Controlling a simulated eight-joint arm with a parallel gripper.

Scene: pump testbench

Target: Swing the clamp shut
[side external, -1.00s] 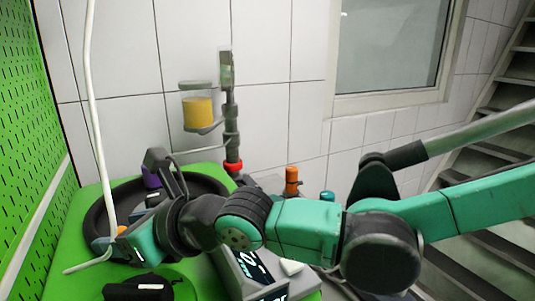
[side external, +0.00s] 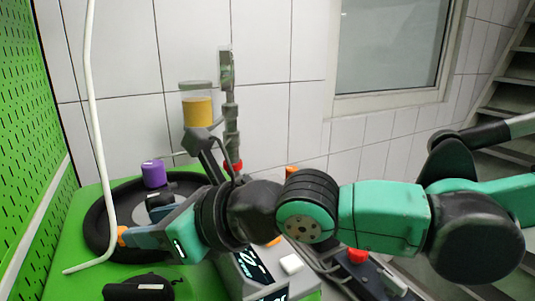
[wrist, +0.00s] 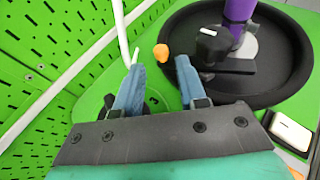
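My gripper (wrist: 160,66) is open and empty, with its two blue fingers apart over the green bench. In the side view, my gripper (side external: 142,238) is low at the near edge of the round black tray (side external: 97,220). A small orange knob (wrist: 161,53) shows just beyond the gap between the fingers, near the white tube; it also shows in the side view (side external: 122,236). A black handle with a white mark (wrist: 212,46) stands in the tray, right of the fingers, beside a purple cylinder (wrist: 238,12). I cannot tell which part is the clamp.
A white tube (side external: 95,130) hangs at the left by the green perforated panel (side external: 30,130). A yellow-filled jar (side external: 197,112) stands against the tiled wall. A black knob (side external: 138,287) and a display box (side external: 250,265) are at the front.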

